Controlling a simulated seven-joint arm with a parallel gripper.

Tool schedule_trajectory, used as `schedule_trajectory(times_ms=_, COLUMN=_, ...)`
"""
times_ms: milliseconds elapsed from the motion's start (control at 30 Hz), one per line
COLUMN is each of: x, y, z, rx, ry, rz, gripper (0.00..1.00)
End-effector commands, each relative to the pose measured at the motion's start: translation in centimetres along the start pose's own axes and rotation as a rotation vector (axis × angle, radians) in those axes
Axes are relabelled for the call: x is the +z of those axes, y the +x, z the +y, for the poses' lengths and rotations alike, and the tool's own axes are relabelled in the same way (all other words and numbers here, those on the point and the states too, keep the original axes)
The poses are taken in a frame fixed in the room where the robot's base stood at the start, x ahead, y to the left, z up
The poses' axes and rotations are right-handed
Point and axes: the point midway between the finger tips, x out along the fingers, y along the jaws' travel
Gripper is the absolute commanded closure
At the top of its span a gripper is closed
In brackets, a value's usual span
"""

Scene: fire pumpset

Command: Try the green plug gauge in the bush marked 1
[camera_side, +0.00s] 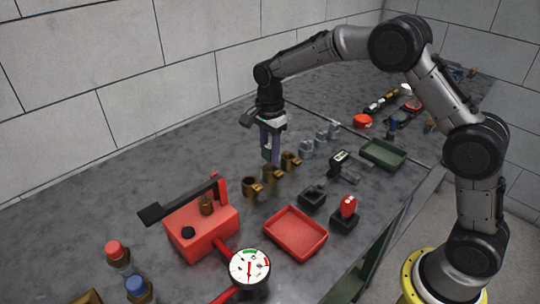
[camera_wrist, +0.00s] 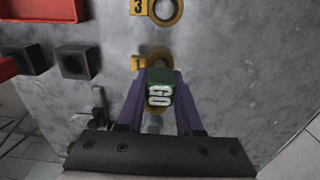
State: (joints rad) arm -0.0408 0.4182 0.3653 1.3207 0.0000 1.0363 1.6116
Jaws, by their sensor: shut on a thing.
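My gripper (camera_side: 270,152) has purple fingers pointing down over the row of brass bushes. In the wrist view the fingers (camera_wrist: 158,78) are shut on the green plug gauge (camera_wrist: 158,92), whose green face carries white GO lettering. Three brass bushes stand in a row: a near one (camera_side: 250,187), a middle one (camera_side: 270,174) and a far one (camera_side: 290,162). The wrist view shows the bush marked 3 (camera_wrist: 165,10) clear at the top. The middle bush (camera_wrist: 157,54) is partly behind the gauge; the last is mostly hidden.
An empty black holder (camera_side: 312,197) and another with a red gauge (camera_side: 347,207) stand right of the bushes. A red tray (camera_side: 296,233), a red pump box (camera_side: 200,228) and a dial gauge (camera_side: 249,267) lie nearer. Grey fittings (camera_side: 306,149) stand just beyond; a green tray (camera_side: 383,153) is right.

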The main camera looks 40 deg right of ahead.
Motion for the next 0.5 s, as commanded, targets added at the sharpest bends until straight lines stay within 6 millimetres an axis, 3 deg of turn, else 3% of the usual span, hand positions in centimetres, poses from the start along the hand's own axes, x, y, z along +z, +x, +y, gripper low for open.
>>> schedule_trajectory(times_ms=500, x=0.00, y=-0.57, z=-0.04, rx=0.000, ry=0.000, rz=0.000, gripper=1.00)
